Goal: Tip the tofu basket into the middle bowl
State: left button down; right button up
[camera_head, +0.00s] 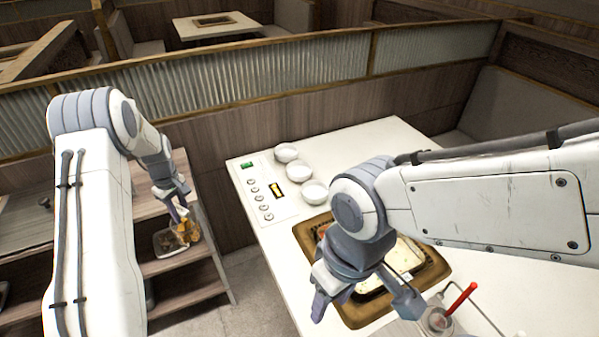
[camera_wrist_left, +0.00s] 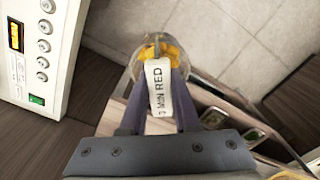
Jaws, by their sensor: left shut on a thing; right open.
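My left gripper (camera_head: 180,212) is shut on the pale tag-like handle (camera_wrist_left: 158,88) of a small round basket (camera_wrist_left: 139,72), marked with words ending in "MIN RED". Yellow-orange pieces (camera_wrist_left: 168,50), perhaps tofu, show in the basket. In the head view the basket with its pieces (camera_head: 187,232) is low beside the wooden shelf, left of the table. The middle bowl (camera_head: 299,172) is white and stands between two like bowls (camera_head: 287,152) (camera_head: 314,193) on the table, well right of my left gripper. My right gripper (camera_head: 364,301) is open over the front of the table pot.
A wooden shelf (camera_head: 180,268) holds a clear tub (camera_head: 165,243). The white table (camera_head: 375,133) has a panel of knobs (camera_head: 258,200) at its left edge. A brown-framed pot (camera_head: 440,266) is partly hidden by my right arm. A red-handled thing (camera_head: 461,298) stands at front right.

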dwell(0.5)
pick_arm(q)
jog(key=shift+s+d+f+m, duration=0.1)
jog(key=shift+s+d+m, duration=0.05)
jog(key=shift+d+m, duration=0.2)
jog(key=s+d+f+m+b, duration=0.2)
jog(key=s+d+f+m, duration=0.1)
jog(key=s+d+m, duration=0.8)
jog(key=s+d, duration=0.3)
jog(key=d, duration=0.1)
jog(key=shift+s+f, duration=0.15)
jog(key=shift+s, duration=0.1)
jog(key=shift+d+m, duration=0.1)
jog(key=shift+m, duration=0.15)
